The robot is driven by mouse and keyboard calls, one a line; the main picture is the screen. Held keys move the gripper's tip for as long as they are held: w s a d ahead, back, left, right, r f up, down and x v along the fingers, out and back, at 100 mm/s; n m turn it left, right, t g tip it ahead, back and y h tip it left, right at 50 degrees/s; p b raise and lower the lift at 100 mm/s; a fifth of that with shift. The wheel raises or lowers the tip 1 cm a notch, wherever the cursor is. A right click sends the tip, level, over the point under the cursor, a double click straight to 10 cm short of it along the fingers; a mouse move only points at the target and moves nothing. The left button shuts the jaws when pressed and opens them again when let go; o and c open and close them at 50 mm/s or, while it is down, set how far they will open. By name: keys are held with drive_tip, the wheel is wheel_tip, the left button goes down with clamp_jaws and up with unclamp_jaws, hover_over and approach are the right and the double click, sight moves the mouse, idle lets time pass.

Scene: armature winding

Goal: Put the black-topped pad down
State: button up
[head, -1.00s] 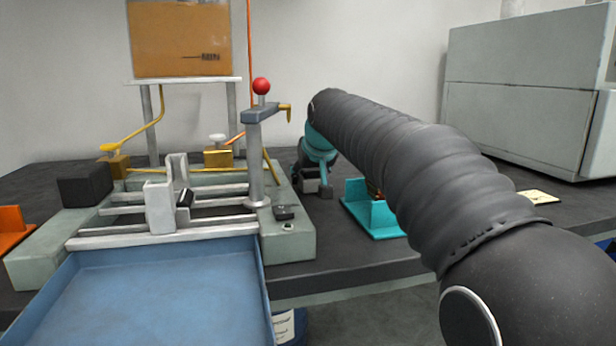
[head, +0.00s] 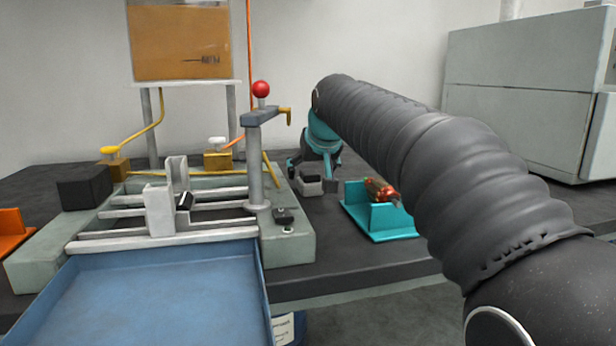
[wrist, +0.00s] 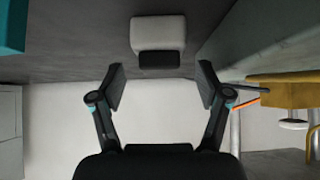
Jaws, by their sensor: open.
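The black-topped pad (head: 310,186) is a small pale block with a dark top, sitting on the dark bench just right of the grey-green fixture base. In the wrist view the pad (wrist: 158,32) shows beyond the fingertips, with a gap between. My gripper (head: 314,172) is teal and dark, above the pad and tilted over it. In the wrist view my gripper (wrist: 161,80) has its two fingers spread wide with nothing between them.
A teal cradle (head: 378,222) holding a red and copper part (head: 381,191) stands close to the right. The fixture post (head: 254,160) with a red ball top rises to the left. A blue tray (head: 160,290) lies in front. Bench behind the pad is clear.

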drive_tip(key=v, duration=0.8)
drive_tip(key=shift+s, duration=0.1)
